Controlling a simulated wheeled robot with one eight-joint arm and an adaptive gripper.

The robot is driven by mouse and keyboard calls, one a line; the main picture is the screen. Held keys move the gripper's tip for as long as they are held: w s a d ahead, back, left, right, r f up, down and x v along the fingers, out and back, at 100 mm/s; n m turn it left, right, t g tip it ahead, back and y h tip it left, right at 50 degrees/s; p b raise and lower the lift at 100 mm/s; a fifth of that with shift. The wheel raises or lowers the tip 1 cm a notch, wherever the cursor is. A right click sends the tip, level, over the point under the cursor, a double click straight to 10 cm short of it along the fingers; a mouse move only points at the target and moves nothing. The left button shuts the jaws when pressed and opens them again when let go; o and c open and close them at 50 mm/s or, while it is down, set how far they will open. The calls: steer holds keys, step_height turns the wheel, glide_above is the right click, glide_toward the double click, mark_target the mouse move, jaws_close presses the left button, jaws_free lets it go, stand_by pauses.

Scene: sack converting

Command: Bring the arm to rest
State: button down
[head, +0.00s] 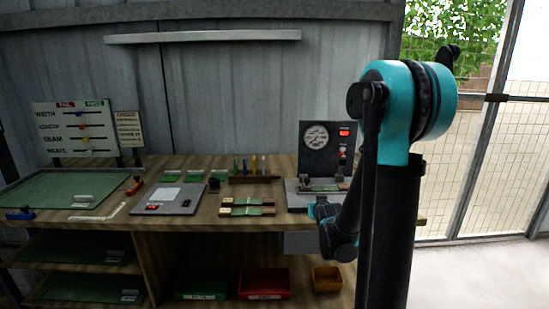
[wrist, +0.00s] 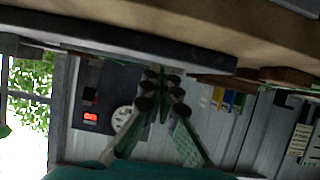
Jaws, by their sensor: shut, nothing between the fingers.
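My arm rises at the right of the head view, with a teal joint at its top, and its lower links hang in front of the bench's right part. My gripper (wrist: 161,76) shows in the wrist view, its two dark-tipped fingers close together with nothing between them. In the head view I cannot make out the fingers behind the arm links.
The workbench (head: 215,219) carries a gauge tester (head: 327,146), a grey scale (head: 172,199), a green mat (head: 66,190) and several green samples. A green bin (head: 202,284), a red bin (head: 265,283) and a yellow bin (head: 327,279) sit below. Open floor (head: 480,275) lies at right.

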steer(key=s+d+g, duration=0.1)
steer(key=s+g, duration=0.5)
steer(key=s, duration=1.1)
steer(key=s+f+g, duration=0.2)
steer(key=s+f, duration=0.5)
steer(key=s, duration=0.5)
steer(key=shift+d+f+g, duration=0.2)
steer(key=shift+f+g, duration=0.15)
steer(key=shift+g, duration=0.05)
